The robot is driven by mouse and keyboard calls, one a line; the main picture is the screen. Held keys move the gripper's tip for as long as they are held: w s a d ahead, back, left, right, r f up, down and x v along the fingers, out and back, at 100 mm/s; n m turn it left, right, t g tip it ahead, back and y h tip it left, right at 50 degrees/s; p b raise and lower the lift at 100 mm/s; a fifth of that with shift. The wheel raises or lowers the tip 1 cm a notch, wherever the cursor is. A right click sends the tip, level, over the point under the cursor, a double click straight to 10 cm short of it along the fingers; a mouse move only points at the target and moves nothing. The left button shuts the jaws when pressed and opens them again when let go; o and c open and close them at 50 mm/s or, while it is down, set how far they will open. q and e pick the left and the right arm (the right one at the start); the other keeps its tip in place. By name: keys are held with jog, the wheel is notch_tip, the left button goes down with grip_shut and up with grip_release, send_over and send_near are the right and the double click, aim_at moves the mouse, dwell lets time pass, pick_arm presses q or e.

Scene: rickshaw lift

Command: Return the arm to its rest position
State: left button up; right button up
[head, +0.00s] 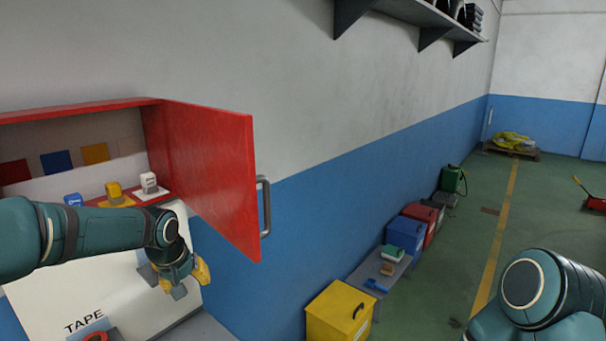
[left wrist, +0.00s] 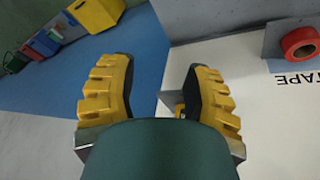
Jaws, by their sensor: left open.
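My left arm comes in from the left in the head view, in front of the open red cabinet (head: 212,170). My left gripper (head: 188,284) hangs below the cabinet in front of a white board. In the left wrist view the yellow fingers of the left gripper (left wrist: 158,92) are spread apart with nothing between them. My right arm shows at the lower right of the head view, but its gripper is out of frame.
The cabinet door stands open with a grey handle (head: 264,206). Small blue, yellow and white items stand in the cabinet. A red tape roll (head: 97,336) is at the bottom left. A yellow bin (head: 340,313) and other boxes line the wall. The green floor on the right is mostly clear.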

pick_arm(q)
jog(key=s+d+f+m+h, duration=0.1)
jog(key=s+d+f, duration=0.25)
jog(key=f, duration=0.35)
jog(key=s+d+f+g+h, duration=0.1)
jog(key=s+d+f, duration=0.1)
jog(key=d+f, duration=0.3)
jog(key=s+d+f+m+h, duration=0.1)
jog(key=s+d+f, duration=0.2)
jog(key=f, duration=0.5)
jog(key=s+d+f+g, duration=0.1)
jog(key=s+d+f, duration=0.1)
jog(key=s+f, duration=0.45)
jog(key=s+d+f, duration=0.2)
jog(key=s+f, duration=0.2)
jog(key=s, duration=0.5)
pick_arm(e)
notch_tip(320, 180, down, 12)
jog(key=b, duration=1)
jog(key=shift+s+a+r+b, duration=0.15)
jog(key=shift+s+a+b, duration=0.1)
jog(key=shift+b, duration=0.1)
jog(key=shift+c, duration=1.4)
pick_arm(q)
notch_tip(320, 180, down, 11)
jog(key=shift+d+h, duration=0.3)
jog(key=shift+d, duration=0.05)
pick_arm(e)
jog(key=shift+s, duration=0.15)
